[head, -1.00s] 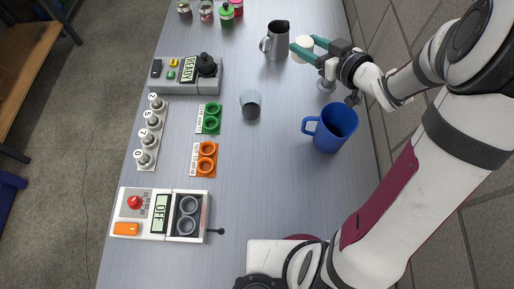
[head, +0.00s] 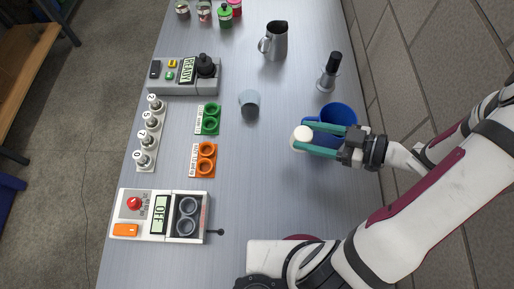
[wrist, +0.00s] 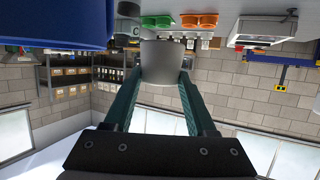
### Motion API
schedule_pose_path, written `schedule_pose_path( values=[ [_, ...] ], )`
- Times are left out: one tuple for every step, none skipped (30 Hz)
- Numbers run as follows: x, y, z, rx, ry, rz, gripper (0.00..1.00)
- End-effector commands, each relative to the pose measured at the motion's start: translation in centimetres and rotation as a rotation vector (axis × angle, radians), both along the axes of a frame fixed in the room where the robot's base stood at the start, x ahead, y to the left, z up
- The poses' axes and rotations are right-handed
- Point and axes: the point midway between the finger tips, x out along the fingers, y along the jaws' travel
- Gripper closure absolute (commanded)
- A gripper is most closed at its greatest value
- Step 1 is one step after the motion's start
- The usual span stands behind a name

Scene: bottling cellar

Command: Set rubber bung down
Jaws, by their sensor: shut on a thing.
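My gripper (head: 306,143) is shut on a whitish, rounded bung (head: 301,136) held between its green fingertips. In the wrist view the bung (wrist: 163,60) shows as a pale grey cylinder between the two fingers. In the head view the gripper is in front of the blue mug (head: 342,112) and hides part of it. The bung appears to be above the bench (head: 262,190), but its height is hard to tell. The blue mug also shows large at the upper left of the wrist view (wrist: 55,22).
A grey-blue cup (head: 250,104), a metal jug (head: 273,42) and a dark-topped bottle-like tool (head: 329,72) stand nearby. Orange (head: 203,160) and green (head: 208,118) ring holders, a READY box (head: 186,74) and an OFF box (head: 160,215) lie left. The bench's front middle is clear.

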Motion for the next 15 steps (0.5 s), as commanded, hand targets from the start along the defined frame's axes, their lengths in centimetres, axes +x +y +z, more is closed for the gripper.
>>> schedule_pose_path(
  values=[
    [0.1,1.1,-0.7,0.005,0.004,0.006,1.00],
    [0.2,2.0,-1.2,0.005,0.008,0.007,1.00],
    [0.6,3.3,-2.0,0.006,0.008,0.009,1.00],
    [0.7,4.3,-2.6,0.005,0.010,0.010,1.00],
    [1.0,5.2,-3.2,0.005,0.009,0.010,1.00],
    [1.2,6.5,-3.9,0.004,0.008,0.011,1.00],
    [1.5,7.3,-4.5,0.003,0.008,0.010,1.00],
    [1.7,8.1,-4.9,0.003,0.008,0.009,1.00],
    [1.8,8.9,-5.5,0.001,0.009,0.008,1.00],
    [2.0,9.5,-5.8,0.001,0.006,0.007,1.00],
    [2.2,9.9,-6.1,0.001,0.005,0.006,1.00],
    [2.3,10.3,-6.4,0.000,0.003,0.005,1.00],
    [2.4,10.6,-6.6,0.000,0.003,0.004,1.00],
    [2.4,10.7,-7.0,-0.001,0.004,0.003,1.00],
    [2.5,10.8,-7.8,-0.001,0.006,0.000,1.00]
  ],
)
